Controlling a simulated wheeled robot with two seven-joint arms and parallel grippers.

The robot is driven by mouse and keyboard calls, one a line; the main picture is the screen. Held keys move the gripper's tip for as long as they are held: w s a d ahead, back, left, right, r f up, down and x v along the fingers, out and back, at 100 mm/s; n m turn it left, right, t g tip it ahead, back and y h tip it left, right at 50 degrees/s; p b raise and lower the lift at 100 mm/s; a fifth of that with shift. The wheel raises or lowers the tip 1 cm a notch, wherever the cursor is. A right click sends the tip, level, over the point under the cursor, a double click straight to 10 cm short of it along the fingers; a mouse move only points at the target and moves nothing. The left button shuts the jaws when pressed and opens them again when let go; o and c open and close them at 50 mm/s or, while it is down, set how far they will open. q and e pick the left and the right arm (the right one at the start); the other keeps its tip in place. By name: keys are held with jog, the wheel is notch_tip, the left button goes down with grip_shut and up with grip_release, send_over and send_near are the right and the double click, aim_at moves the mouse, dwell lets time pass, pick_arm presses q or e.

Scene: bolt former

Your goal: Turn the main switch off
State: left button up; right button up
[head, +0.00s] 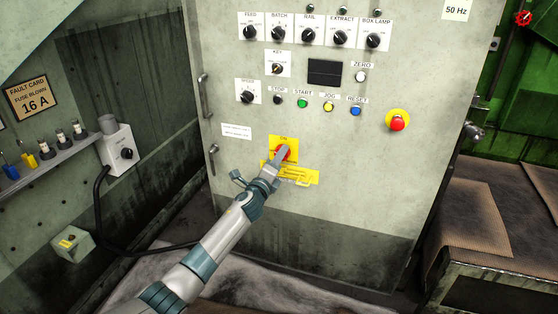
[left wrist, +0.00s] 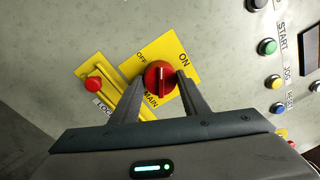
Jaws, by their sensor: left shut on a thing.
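The main switch is a red rotary knob (left wrist: 158,78) on a yellow plate (left wrist: 168,45) marked ON, OFF and MAIN. In the head view the red knob (head: 283,153) is low on the grey cabinet front, with ON at the top of its plate (head: 275,141). My left gripper (left wrist: 160,82) is shut on the knob, one dark finger on each side. The knob's raised grip runs up and down in the left wrist view, seemingly between the OFF and ON words. In the head view my left gripper (head: 279,158) hides part of the switch. My right gripper is not in view.
Beside the switch is a yellow strip (left wrist: 88,71) with a small red knob (left wrist: 94,84) and a partly hidden label. Above are selector knobs, coloured buttons and a red emergency stop (head: 397,121). A grey box (head: 118,150) with a black knob stands at the left.

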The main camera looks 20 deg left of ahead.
pick_arm(q)
jog(key=shift+d+n+y, duration=0.1)
jog(key=shift+n+y, duration=0.3)
jog(key=shift+n, duration=3.2)
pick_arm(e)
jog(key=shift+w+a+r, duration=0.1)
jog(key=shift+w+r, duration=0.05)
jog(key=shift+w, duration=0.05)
pick_arm(q)
jog(key=o, duration=1)
jog(key=shift+o, duration=0.2)
jog(key=shift+s, duration=0.15)
